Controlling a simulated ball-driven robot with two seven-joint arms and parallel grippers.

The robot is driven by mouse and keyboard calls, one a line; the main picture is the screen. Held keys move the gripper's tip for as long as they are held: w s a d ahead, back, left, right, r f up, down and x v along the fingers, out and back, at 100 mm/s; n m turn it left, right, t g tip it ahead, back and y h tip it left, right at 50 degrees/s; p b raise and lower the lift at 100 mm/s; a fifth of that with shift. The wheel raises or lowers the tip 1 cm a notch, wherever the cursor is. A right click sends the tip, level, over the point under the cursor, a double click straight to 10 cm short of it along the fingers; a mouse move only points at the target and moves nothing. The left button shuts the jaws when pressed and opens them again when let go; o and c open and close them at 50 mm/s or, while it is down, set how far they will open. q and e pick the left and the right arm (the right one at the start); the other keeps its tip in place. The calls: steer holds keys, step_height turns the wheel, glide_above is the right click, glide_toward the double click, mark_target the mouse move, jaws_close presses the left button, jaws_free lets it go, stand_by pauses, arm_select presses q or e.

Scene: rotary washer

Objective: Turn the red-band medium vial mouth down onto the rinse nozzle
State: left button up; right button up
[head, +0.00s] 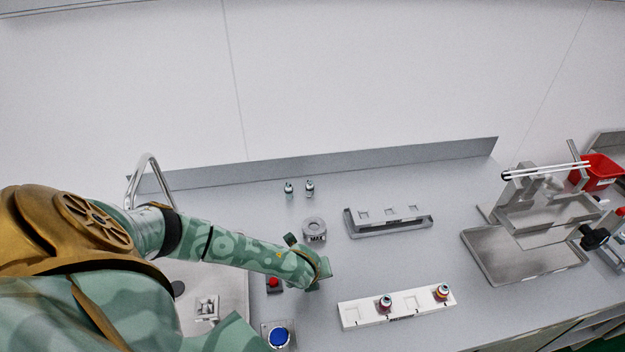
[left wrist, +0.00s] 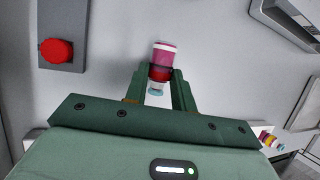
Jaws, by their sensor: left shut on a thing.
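My left gripper (head: 318,272) is shut on a vial (left wrist: 160,68) with magenta contents and a red band, seen in the left wrist view. The fingers close on the band. The magenta end points away from the wrist camera and the clear, pale-blue-edged end points toward it. In the head view the gripper hides this vial. The gripper is above the grey worktop, right of a red button (head: 274,283). A small pale fixture (head: 207,307) stands in the pale basin area at left; I cannot tell whether it is the rinse nozzle. My right gripper is not in view.
Behind are a grey rack (head: 388,221), a round part marked MAX (head: 314,231) and two small vials (head: 299,188). A blue button (head: 278,337) is in front.

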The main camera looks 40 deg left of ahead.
arm_select(q)
steer(key=shift+f, duration=0.5)
steer(key=o, duration=1)
steer(key=shift+o, duration=0.2)
steer(key=shift+r, duration=0.1)
steer(key=p+v, duration=0.4)
steer(key=v, duration=1.2)
